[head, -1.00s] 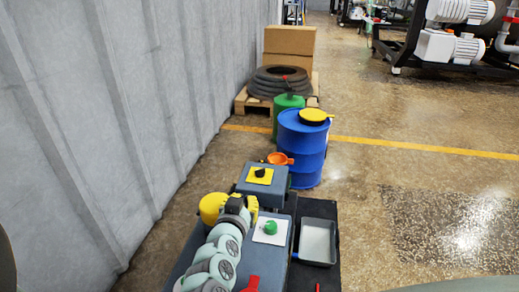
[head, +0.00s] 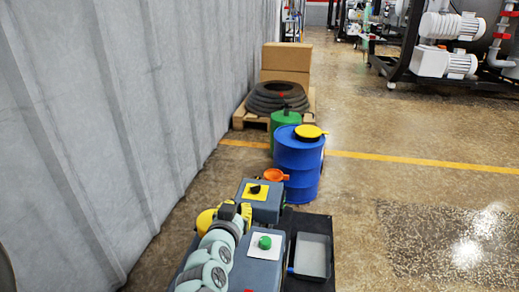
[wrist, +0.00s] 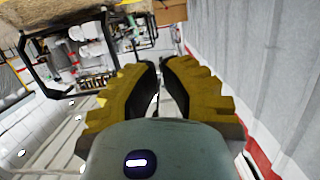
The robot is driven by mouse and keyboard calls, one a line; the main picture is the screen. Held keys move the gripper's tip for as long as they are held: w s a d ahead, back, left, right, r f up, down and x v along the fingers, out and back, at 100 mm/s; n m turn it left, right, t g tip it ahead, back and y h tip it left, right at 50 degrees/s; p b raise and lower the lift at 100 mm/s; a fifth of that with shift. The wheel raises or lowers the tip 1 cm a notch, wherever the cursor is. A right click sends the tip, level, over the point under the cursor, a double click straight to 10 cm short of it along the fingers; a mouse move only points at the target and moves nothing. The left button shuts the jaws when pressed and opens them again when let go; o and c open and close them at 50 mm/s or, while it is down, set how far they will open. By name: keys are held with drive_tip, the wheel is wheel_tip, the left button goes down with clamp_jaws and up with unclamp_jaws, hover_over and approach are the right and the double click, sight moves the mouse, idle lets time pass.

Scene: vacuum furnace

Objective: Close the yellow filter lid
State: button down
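A yellow lid (head: 311,131) with a dark ring at its edge sits on top of a blue drum (head: 299,160) ahead of me in the head view. I cannot tell from this distance whether it is fully closed. My gripper (head: 238,210) is low in the head view, near the grey box, well short of the drum and apart from the lid. In the wrist view my gripper (wrist: 160,66) shows its yellow, dark-padded fingers nearly together with nothing between them. The lid is not in the wrist view.
An orange funnel (head: 276,175) is beside the drum's left side, and a green container (head: 285,118) stands behind it. A ribbed grey wall (head: 100,120) runs along the left. Hoses (head: 277,98) and cardboard boxes (head: 287,62) are farther back. Floor right of the drum is clear.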

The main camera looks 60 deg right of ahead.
drive_tip(key=p+v, duration=0.1)
drive_tip(key=v, duration=0.7)
drive_tip(key=shift+a, duration=0.4)
